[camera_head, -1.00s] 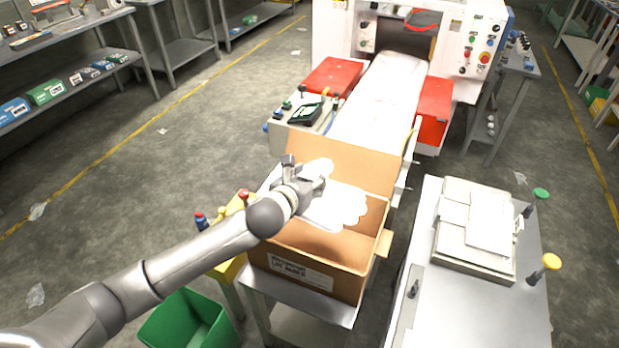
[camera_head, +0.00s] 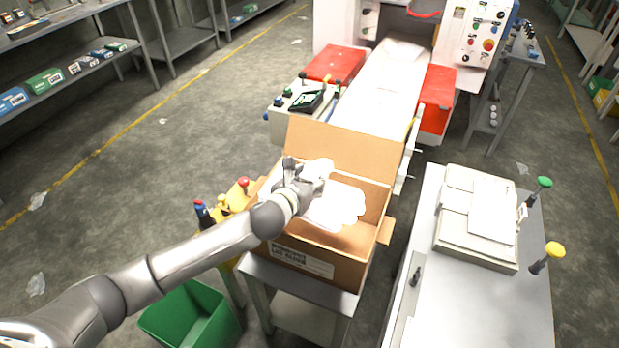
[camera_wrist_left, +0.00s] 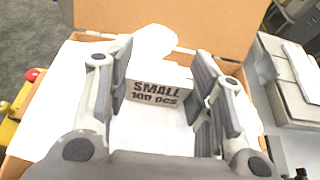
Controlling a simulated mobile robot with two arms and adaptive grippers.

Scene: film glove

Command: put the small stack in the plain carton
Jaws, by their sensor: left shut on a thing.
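My left gripper (camera_head: 312,182) is over the open top of a brown cardboard carton (camera_head: 318,242). In the left wrist view, the gripper (camera_wrist_left: 160,100) is shut on the small stack (camera_wrist_left: 160,92), a white block with black print reading "SMALL 100 pcs" on its face. Its lower part blends into the white behind it. The carton has its back flap raised, a printed white label on its front, and white flat sheets or gloves (camera_head: 340,207) inside. I cannot tell whether the stack touches them. My right gripper is not in view.
The carton stands on a metal stand. A green bin (camera_head: 195,318) is on the floor in front left. A steel table (camera_head: 450,300) with stacked white sheets (camera_head: 480,220) is at right. A white machine with a conveyor (camera_head: 385,90) is behind.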

